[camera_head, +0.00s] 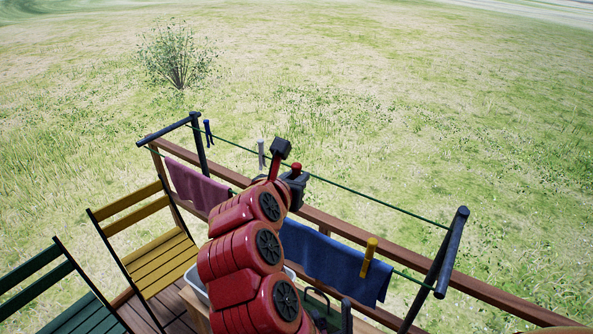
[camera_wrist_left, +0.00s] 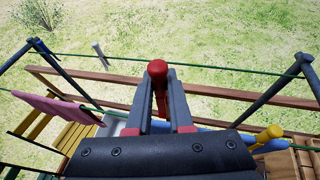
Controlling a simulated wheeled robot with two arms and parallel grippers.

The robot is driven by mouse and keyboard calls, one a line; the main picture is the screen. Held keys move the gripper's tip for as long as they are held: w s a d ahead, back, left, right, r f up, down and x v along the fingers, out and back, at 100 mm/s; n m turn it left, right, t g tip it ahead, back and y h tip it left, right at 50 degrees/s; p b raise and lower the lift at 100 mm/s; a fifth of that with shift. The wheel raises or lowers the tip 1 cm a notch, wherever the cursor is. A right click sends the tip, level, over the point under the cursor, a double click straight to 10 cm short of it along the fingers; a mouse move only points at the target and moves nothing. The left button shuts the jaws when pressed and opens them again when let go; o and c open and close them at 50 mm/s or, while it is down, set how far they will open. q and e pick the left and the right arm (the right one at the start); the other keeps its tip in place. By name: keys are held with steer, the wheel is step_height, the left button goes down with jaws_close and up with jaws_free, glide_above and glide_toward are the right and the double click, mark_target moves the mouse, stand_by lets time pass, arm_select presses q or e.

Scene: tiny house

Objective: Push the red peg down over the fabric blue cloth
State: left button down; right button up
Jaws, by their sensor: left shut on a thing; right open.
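The blue cloth (camera_head: 335,262) hangs over the near green line, its left part hidden behind my red arm. In the wrist view a strip of it (camera_wrist_left: 212,126) shows beyond my gripper. My left gripper (camera_head: 288,168) is shut on the red peg (camera_head: 297,167), near the cloth's upper left end. In the wrist view the peg (camera_wrist_left: 157,68) stands upright between the fingertips, its round head on top. Whether its lower end touches the cloth or line is hidden.
A yellow peg (camera_head: 369,257) sits on the blue cloth's right part. A pink cloth (camera_head: 195,183) hangs at left. A dark blue peg (camera_head: 208,132) and a pale peg (camera_head: 261,152) are on the far line. A wooden railing (camera_head: 400,254), dark posts and a yellow chair (camera_head: 158,262) surround the space.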

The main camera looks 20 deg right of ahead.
mark_target(296, 223)
arm_select(q)
steer(key=shift+f+b, duration=0.35)
steer(key=shift+f, duration=2.25)
steer(key=shift+f+b, duration=0.65)
steer(key=shift+f, duration=1.9)
steer(key=c, duration=0.7)
jaws_free()
steer(key=shift+c, duration=0.2)
